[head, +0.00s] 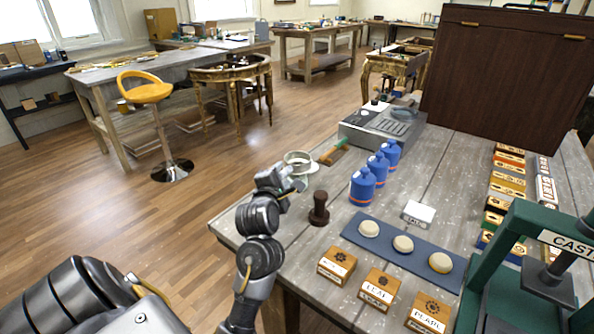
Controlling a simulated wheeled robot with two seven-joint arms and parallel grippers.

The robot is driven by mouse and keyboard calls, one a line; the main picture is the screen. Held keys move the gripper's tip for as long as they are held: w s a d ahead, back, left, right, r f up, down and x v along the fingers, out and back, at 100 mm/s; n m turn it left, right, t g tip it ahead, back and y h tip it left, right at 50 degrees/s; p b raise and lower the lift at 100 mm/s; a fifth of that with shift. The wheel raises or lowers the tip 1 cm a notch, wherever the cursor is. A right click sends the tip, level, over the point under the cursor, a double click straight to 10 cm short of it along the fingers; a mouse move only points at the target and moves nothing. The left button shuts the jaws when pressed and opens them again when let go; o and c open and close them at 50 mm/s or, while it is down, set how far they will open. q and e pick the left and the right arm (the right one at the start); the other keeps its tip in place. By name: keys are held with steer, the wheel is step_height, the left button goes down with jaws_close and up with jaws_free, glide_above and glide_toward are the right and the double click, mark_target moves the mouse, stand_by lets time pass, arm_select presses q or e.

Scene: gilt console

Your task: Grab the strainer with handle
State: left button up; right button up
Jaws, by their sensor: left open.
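A round, pale metal ring-shaped thing (299,160), which looks like the strainer, sits at the left edge of the grey wooden table. A short handle-like brown and green piece (333,153) lies just right of it; I cannot tell whether the two are joined. My left gripper (294,178) is open, just in front of the ring and partly over its near side. Whether the fingers touch the ring cannot be told. My right gripper is not in view.
On the table (434,180), blue bottles (378,166), a dark stamp (319,209), a grey tray-like box (382,128) and a blue mat (385,258) with pale discs stand nearby. A green press (492,262) is at right. Open floor lies left.

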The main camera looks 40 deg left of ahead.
arm_select(q)
steer(key=shift+x, duration=0.8)
steer(key=shift+c, duration=0.3)
jaws_close()
step_height(320, 180, up, 9)
steer(key=p, duration=0.3)
steer(key=shift+r, duration=0.5)
